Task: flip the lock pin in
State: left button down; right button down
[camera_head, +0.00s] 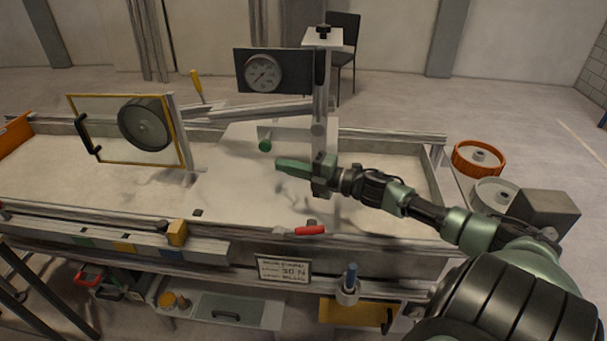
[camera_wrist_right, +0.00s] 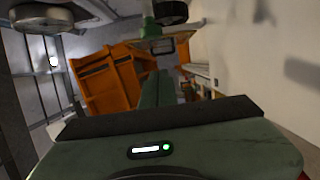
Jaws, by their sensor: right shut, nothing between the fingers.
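A green round knob (camera_head: 265,146) sticks out from a pale bracket (camera_head: 285,134) above the sandbed; I cannot tell for certain whether it is the lock pin. My right gripper (camera_head: 279,164) is shut and empty, just below and to the right of the knob in the head view, with a visible gap between them. Its green fingers (camera_wrist_right: 157,90) lie together in the right wrist view. A green part (camera_wrist_right: 150,28) shows beyond them there, likely the knob. A red-handled lever (camera_head: 310,231) lies on the bed's front rail. My left gripper is not in view.
A dial gauge (camera_head: 263,73) on a dark plate stands behind the knob by an upright post (camera_head: 319,110). A framed clear panel with a dark wheel (camera_head: 146,123) stands at left. Orange and grey wheels (camera_head: 479,157) are at right. The sand (camera_head: 240,195) is mostly clear.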

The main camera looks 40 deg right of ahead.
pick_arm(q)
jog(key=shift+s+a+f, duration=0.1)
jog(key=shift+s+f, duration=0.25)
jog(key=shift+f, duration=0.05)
pick_arm(e)
jog(key=v, duration=0.5)
jog(key=shift+s+a+r, duration=0.1)
jog(key=shift+a, duration=0.2)
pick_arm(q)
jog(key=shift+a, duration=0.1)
